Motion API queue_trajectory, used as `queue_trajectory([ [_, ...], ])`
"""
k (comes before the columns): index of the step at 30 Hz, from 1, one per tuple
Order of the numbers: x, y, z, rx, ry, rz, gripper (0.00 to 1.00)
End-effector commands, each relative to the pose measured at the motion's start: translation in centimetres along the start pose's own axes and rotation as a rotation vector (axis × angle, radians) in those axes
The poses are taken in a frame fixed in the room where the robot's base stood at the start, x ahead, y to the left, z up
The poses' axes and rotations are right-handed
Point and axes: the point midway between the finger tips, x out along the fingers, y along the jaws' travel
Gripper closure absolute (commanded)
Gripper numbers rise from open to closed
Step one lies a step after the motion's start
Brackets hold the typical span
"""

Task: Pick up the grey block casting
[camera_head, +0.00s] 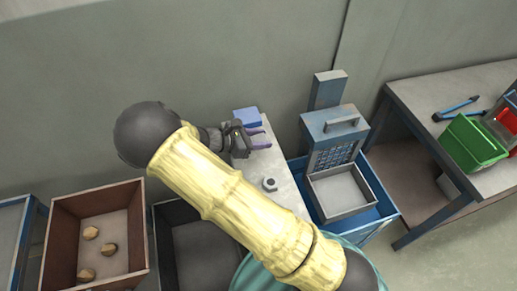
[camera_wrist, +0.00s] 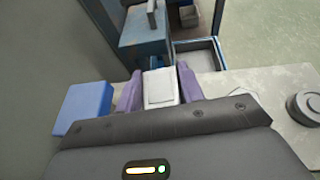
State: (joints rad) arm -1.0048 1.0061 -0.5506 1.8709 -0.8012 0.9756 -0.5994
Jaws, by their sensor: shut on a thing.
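My gripper (camera_head: 258,139) is over the pale worktop in the head view, seen past my yellow-sleeved arm. In the wrist view my gripper (camera_wrist: 160,90) has its two purple fingers on either side of a light grey block casting (camera_wrist: 161,88) and is shut on it. The casting's lower part is hidden by the gripper body, so I cannot tell whether it touches the worktop. In the head view I cannot make the casting out between the fingers.
A blue block (camera_head: 247,117) lies left of my gripper on the worktop (camera_head: 286,192). A grey round part (camera_head: 269,185) stands nearer. The blue machine (camera_head: 333,135) with a tray (camera_head: 338,192) is to the right. A brown crate (camera_head: 141,235) holds several tan pieces. A green bin (camera_head: 470,143) sits on the right bench.

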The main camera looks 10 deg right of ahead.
Motion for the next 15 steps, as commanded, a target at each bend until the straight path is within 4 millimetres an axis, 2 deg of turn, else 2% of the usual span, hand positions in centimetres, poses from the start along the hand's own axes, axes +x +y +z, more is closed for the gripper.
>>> queue_trajectory([
  [15,-5.6,0.1,12.7,0.003,0.004,0.008,0.88],
])
